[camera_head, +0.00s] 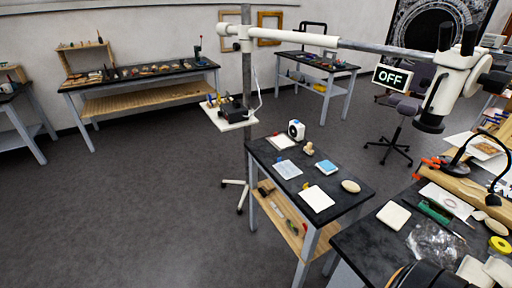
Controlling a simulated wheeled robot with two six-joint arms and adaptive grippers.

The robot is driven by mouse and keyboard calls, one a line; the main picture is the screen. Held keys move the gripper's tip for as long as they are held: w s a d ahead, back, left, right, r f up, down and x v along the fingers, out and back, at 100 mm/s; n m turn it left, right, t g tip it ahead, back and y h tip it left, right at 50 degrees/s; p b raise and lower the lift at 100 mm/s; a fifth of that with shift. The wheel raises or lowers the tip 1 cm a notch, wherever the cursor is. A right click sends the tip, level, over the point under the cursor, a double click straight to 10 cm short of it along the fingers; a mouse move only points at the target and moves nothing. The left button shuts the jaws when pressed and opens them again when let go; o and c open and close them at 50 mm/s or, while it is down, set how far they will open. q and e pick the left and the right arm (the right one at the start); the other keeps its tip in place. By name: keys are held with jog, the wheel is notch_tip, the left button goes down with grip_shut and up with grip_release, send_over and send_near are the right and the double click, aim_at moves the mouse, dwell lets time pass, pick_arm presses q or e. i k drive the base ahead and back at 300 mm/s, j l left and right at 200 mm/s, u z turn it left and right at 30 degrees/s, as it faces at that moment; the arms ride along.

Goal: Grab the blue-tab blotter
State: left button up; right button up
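Several flat pads or sheets lie on the dark top of a small table (330,215) in the middle right. A pale blue-grey sheet (287,170) lies near its left edge, and a small blue pad (326,167) lies to the right of it. A white sheet (317,199) with a small yellowish tab at its upper left lies nearer the front edge. Another pale pad (281,142) lies at the far end. The tabs are too small for me to tell surely which pad bears a blue one.
A white boom stand with a grey post (246,90) rises behind the small table, its arm reaching overhead to the right. A cluttered bench (372,244) stands close at right. A stool (401,112) stands behind. The floor (130,210) at left is clear.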

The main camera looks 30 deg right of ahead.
aim_at(286, 169)
jog(key=i+j+z, duration=0.1)
jog(key=i+z, duration=0.35)
jog(key=i+j+z, duration=0.45)
jog(key=i, duration=0.15)
jog(key=i+j+z, duration=0.9)
jog(key=k+j, duration=0.05)
jog(key=j, duration=0.05)
